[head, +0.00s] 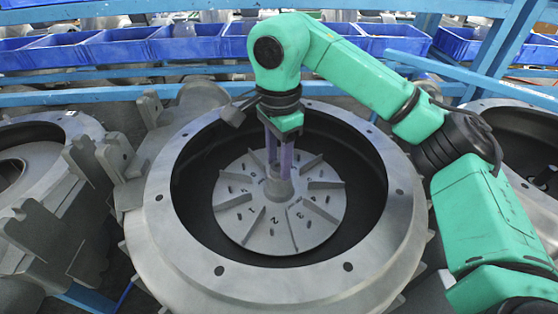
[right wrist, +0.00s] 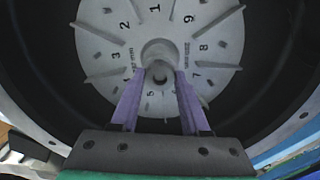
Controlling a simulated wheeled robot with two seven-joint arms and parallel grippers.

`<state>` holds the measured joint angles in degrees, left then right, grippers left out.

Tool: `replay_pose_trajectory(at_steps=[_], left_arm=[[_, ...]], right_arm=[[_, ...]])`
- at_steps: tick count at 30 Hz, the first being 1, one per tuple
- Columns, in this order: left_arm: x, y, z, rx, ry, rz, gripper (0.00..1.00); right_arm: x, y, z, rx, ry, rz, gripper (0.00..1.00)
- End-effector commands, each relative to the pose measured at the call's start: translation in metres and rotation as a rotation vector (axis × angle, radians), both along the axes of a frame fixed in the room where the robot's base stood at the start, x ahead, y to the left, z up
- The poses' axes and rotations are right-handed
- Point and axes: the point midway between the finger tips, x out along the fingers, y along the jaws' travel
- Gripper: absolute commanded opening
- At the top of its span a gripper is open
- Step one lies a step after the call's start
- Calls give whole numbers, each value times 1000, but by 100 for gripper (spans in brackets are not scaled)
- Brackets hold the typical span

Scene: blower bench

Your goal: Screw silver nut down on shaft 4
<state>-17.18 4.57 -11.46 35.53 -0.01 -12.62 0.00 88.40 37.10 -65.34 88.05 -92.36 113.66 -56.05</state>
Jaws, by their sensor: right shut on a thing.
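The grey finned impeller disc (head: 240,215) lies inside the round housing, with numbers around its face. Its raised central hub (head: 273,190) shows in the head view; in the right wrist view the disc (right wrist: 120,40) fills the top. My right gripper (head: 279,172) points down over the hub, its two purple fingers on either side of the shaft end. In the right wrist view the fingertips (right wrist: 160,76) close on a small round grey piece (right wrist: 159,73) at the hub, which looks like the silver nut. Its thread and seating are too small to tell. My left gripper is not in view.
The wide grey housing rim (head: 165,220) with bolt holes surrounds the dark bore. Similar housings stand at the left (head: 40,170) and right (head: 515,125). Blue bins (head: 125,46) line a blue rack behind. A blue rail (head: 85,97) crosses behind the housing.

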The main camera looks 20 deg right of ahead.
Motion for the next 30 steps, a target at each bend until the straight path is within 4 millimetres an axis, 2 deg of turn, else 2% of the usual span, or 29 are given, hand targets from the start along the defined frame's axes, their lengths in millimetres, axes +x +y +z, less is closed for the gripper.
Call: replay_pose_trajectory(at_steps=[3,7,10,15,16,17,27,30], left_arm=[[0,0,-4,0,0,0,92],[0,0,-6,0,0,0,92],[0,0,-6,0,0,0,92],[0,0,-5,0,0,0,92],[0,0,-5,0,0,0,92],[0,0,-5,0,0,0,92],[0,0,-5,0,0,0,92],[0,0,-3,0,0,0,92]], right_arm=[[0,0,-1,0,0,-289,0],[0,0,-1,-1,0,-578,0],[0,0,-1,-1,1,-671,0],[0,0,-1,-1,1,-676,0],[0,0,-1,-1,1,-675,51],[0,0,-1,-1,1,-675,56],[0,0,0,-1,1,-672,56],[0,0,1,-1,1,-601,56]])
